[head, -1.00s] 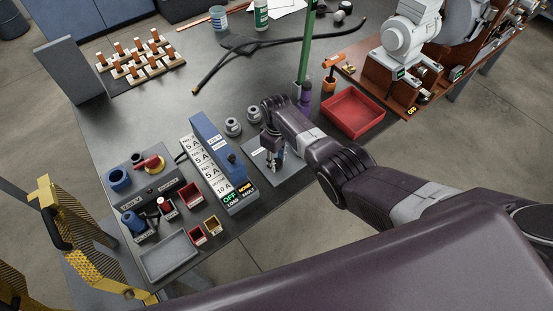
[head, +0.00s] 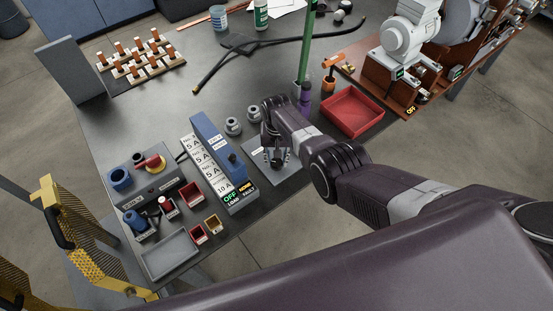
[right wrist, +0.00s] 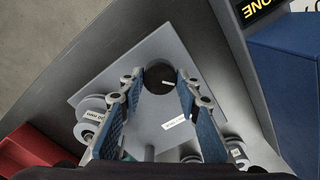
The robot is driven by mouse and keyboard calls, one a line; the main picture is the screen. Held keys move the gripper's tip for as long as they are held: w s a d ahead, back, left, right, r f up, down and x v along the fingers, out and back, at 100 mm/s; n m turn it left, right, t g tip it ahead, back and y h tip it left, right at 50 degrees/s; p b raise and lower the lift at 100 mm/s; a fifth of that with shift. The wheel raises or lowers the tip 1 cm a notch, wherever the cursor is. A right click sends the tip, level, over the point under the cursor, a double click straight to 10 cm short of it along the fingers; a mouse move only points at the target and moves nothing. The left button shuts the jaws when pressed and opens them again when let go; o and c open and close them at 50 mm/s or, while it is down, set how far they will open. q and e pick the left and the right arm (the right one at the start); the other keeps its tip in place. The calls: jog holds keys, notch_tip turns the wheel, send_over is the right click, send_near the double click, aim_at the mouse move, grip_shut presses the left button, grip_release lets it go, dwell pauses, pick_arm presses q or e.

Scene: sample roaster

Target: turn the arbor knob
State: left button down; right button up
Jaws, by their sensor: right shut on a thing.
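The arbor knob (right wrist: 158,75) is a dark round knob with a small white mark, seen in the right wrist view. It stands over a light grey plate (right wrist: 120,75) that carries a small white label. My right gripper (right wrist: 160,82) is shut on the knob, its two blue-padded fingers at either side of it. In the head view my right gripper (head: 277,158) points down over the grey plate (head: 287,177), and the fingers mostly hide the knob. My left gripper is not in view.
A blue load box (head: 210,145) with lit labels stands left of the plate. Two grey round pieces (head: 233,126) stand behind the plate. A red tray (head: 352,112) and a green post (head: 306,50) are to the right. A control box (head: 152,184) is farther left.

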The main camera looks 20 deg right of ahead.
jog(key=m, duration=0.3)
jog(key=shift+m, duration=2.1)
jog(key=o, duration=1.2)
jog(key=shift+c, duration=0.2)
